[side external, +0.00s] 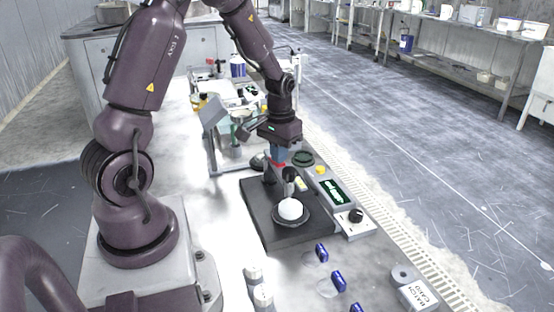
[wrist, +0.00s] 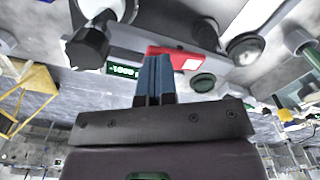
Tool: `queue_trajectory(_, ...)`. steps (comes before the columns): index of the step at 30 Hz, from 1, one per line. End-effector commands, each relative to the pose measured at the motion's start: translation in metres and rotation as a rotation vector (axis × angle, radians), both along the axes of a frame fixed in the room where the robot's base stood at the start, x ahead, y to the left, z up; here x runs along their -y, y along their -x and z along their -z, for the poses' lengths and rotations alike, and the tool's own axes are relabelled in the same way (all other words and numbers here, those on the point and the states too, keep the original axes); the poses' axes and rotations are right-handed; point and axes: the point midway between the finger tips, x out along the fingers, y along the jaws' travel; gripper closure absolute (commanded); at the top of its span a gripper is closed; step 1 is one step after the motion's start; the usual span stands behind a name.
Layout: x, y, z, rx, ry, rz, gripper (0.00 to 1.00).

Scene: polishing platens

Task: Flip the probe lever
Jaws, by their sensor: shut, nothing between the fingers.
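My gripper (side external: 279,154) is shut and empty, pointing down over the far end of a dark base plate (side external: 259,218). In the wrist view its blue fingers (wrist: 155,70) are together. A red piece with a pale patch (wrist: 181,58) is right by the fingertips; I cannot tell whether they touch. I cannot tell for sure which part is the probe lever; the red piece may be it. A dark upright post (side external: 290,176) stands nearer the camera than the gripper, behind a white dome (side external: 290,209) in a dark round dish.
A panel with a green display (side external: 333,192) and a black knob (side external: 356,215) lies right of the plate. Blue pieces (side external: 338,279) lie in front. A cluttered grey stand (side external: 213,113) is behind the gripper. The bench left of the plate is clear.

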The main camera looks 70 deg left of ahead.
Motion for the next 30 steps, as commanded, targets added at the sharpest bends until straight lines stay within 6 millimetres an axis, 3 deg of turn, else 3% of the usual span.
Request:
queue_trajectory(21, 0.001, 0.000, -0.058, 0.000, 0.001, 0.001, 1.00)
queue_trajectory(30, 0.001, 0.000, -0.062, 0.000, 0.001, 0.001, 1.00)
